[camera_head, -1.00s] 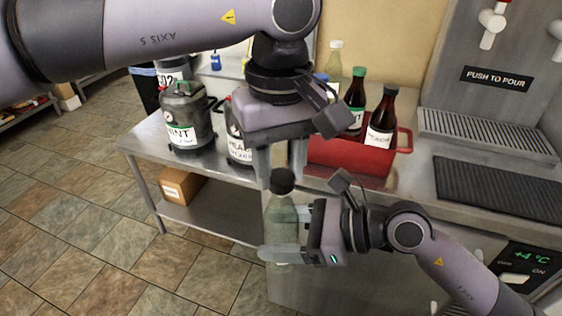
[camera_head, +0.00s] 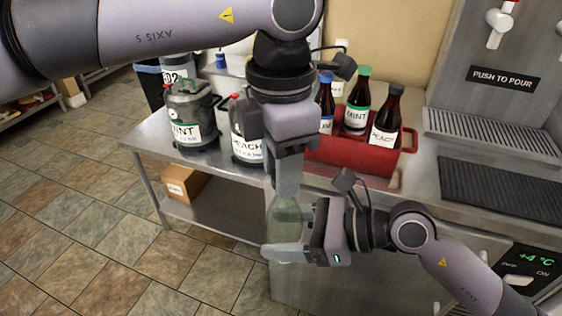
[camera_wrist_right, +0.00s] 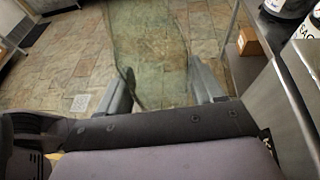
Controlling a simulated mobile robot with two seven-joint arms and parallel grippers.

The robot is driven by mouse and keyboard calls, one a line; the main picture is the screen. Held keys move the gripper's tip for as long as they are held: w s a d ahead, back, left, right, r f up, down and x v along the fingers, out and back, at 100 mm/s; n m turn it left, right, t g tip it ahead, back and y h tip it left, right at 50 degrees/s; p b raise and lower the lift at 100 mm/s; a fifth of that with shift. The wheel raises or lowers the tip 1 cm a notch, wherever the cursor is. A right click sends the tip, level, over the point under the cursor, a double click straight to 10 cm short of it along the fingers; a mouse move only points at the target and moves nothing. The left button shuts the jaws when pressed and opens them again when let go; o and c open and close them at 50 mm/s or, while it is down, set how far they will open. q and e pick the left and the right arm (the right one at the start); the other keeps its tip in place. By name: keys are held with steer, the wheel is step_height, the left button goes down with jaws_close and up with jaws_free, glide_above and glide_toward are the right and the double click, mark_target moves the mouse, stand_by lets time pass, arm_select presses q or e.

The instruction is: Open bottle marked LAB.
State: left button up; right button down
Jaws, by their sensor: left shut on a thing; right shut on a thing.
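A clear, greenish glass bottle (camera_head: 287,211) stands upright in my right gripper (camera_head: 287,232) in front of the counter. The right gripper is shut on its body. In the right wrist view the see-through bottle (camera_wrist_right: 150,50) stands between the fingers of my right gripper (camera_wrist_right: 160,85). My left gripper (camera_head: 287,190) points down from above, shut at the bottle's top. Its fingers hide the dark cap and neck. No LAB marking can be read on the held bottle.
A red carrier (camera_head: 350,155) on the counter holds dark bottles, including a green-capped MINT bottle (camera_head: 357,103) and a PEACH bottle (camera_head: 386,120). A MINT keg (camera_head: 187,118) and a PEACH keg (camera_head: 246,130) stand on the steel table. A cardboard box (camera_head: 184,184) is below.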

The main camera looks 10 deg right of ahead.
arm_select(q)
steer(key=n, duration=0.7)
steer(key=shift+r+n, duration=0.1)
steer(key=shift+n, duration=0.3)
steer(key=n, duration=1.1)
steer(key=shift+s+d, duration=0.1)
steer(key=n, duration=0.4)
steer(key=shift+r, duration=0.1)
steer(key=shift+d+r, duration=0.15)
steer(key=shift+r, duration=0.85)
